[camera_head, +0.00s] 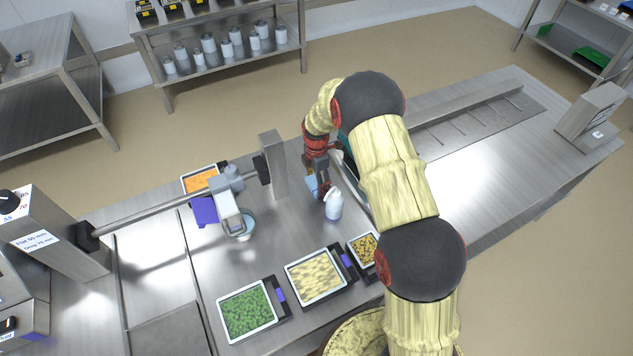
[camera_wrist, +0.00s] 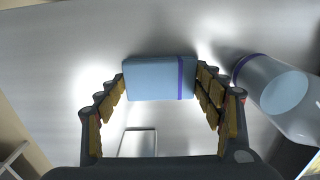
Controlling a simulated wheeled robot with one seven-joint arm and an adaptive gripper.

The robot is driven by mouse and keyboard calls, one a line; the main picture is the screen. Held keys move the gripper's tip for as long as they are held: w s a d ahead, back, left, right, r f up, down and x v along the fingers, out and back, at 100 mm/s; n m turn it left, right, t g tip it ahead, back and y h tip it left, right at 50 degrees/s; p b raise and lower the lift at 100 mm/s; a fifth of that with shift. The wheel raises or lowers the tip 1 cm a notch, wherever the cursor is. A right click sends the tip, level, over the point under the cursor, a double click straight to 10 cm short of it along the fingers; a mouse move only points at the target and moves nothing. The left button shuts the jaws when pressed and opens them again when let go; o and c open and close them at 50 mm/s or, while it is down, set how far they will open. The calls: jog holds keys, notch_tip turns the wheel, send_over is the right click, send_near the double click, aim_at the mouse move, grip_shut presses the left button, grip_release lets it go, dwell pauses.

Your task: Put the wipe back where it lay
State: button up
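The wipe is a folded light-blue block with a purple stripe, seen in the wrist view (camera_wrist: 158,79). My gripper (camera_wrist: 161,82) has a fingertip against each side of the wipe and is shut on it. In the head view the wipe (camera_head: 311,186) shows as a small pale-blue patch beside my gripper (camera_head: 321,186), low over the steel table, partly hidden by the fingers. Whether it touches the table I cannot tell. A white bottle (camera_head: 333,206) stands close by; it also shows at the right in the wrist view (camera_wrist: 282,98).
Trays of green (camera_head: 248,312), pale yellow (camera_head: 315,277) and dark yellow food (camera_head: 364,249) stand along the front. An orange-filled tray (camera_head: 200,179) is behind a bar with a hanging head (camera_head: 230,208). A post (camera_head: 273,165) stands left of my gripper. Bare steel lies between.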

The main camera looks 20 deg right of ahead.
jog(key=o, duration=0.5)
jog(key=shift+c, duration=0.2)
jog(key=shift+r, duration=0.15)
jog(key=s+r+m+t+p, duration=0.1)
jog(key=s+r+m+p, duration=0.25)
jog(key=r, duration=2.15)
jog(key=s+r+m+t, duration=0.2)
jog(key=s+r+m, duration=0.4)
jog(key=s+r, duration=0.5)
jog(key=s+r+m+t, duration=0.1)
jog(key=s+r+m, duration=0.2)
jog(key=s, duration=0.8)
jog(key=s+r+m+t, duration=0.1)
jog(key=s+r+m, duration=0.2)
jog(key=s+m, duration=0.4)
jog(key=shift+s+m+t, duration=0.3)
jog(key=shift+s+m, duration=0.05)
jog(key=shift+s, duration=1.65)
